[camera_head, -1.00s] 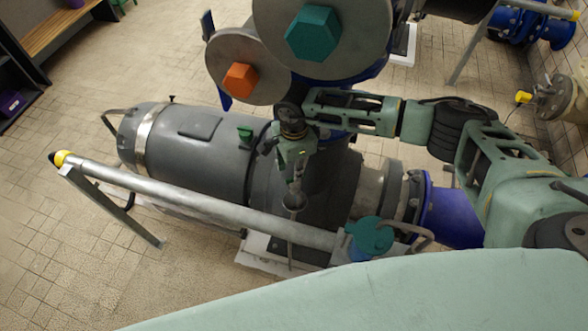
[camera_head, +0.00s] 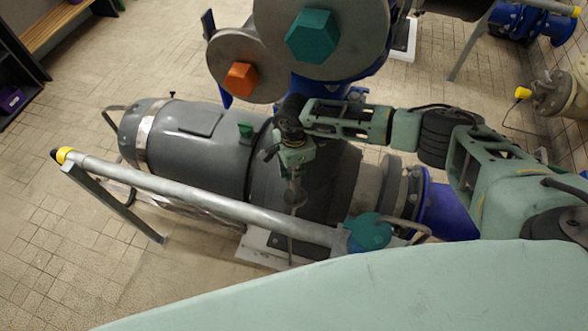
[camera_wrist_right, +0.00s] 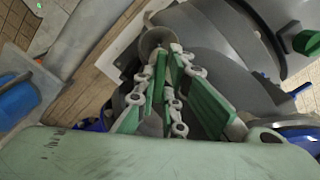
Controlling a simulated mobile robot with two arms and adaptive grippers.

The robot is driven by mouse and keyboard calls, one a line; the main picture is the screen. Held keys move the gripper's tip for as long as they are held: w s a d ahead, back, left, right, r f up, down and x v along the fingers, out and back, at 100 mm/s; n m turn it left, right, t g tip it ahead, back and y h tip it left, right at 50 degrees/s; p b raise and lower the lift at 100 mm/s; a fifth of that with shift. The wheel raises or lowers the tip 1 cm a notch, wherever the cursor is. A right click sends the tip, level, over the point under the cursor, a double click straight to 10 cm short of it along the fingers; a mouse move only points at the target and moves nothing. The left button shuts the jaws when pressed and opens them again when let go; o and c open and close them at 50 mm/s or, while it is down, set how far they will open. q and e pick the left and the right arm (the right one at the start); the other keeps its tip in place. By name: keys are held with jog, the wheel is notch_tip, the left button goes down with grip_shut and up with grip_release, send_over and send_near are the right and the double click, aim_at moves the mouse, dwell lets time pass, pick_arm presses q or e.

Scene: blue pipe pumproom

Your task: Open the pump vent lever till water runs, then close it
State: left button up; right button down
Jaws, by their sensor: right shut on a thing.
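The grey pump (camera_head: 200,145) lies across the middle of the head view, with a small green cap on top. My right gripper (camera_head: 295,178) reaches down at the pump's near side, beside its dark casing. It is shut on the vent lever, which is mostly hidden between the fingers. In the right wrist view the green-padded fingers (camera_wrist_right: 175,88) close together, with a round grey cup (camera_wrist_right: 158,40) just beyond their tips. A thin drain pipe (camera_head: 290,250) runs down below the gripper. I cannot make out running water. My left gripper is not in view.
A silver handrail (camera_head: 190,192) with a yellow end crosses in front of the pump. A teal-capped fitting (camera_head: 370,232) stands to the right, near my arm. Large discs with orange (camera_head: 241,78) and teal (camera_head: 312,36) hexagons rise behind. Tiled floor is free at left.

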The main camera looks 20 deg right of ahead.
dwell(0.4)
jog(key=m+b, duration=0.2)
jog(key=m, duration=0.1)
jog(key=shift+w+f+m+b, duration=0.15)
jog(key=shift+m+b, duration=0.15)
jog(key=shift+b, duration=0.1)
jog(key=shift+m+b, duration=1.15)
jog(key=shift+m, duration=1.15)
jog(key=c, duration=1.8)
grip_release()
jog(key=shift+c, duration=0.2)
jog(key=shift+r, duration=0.3)
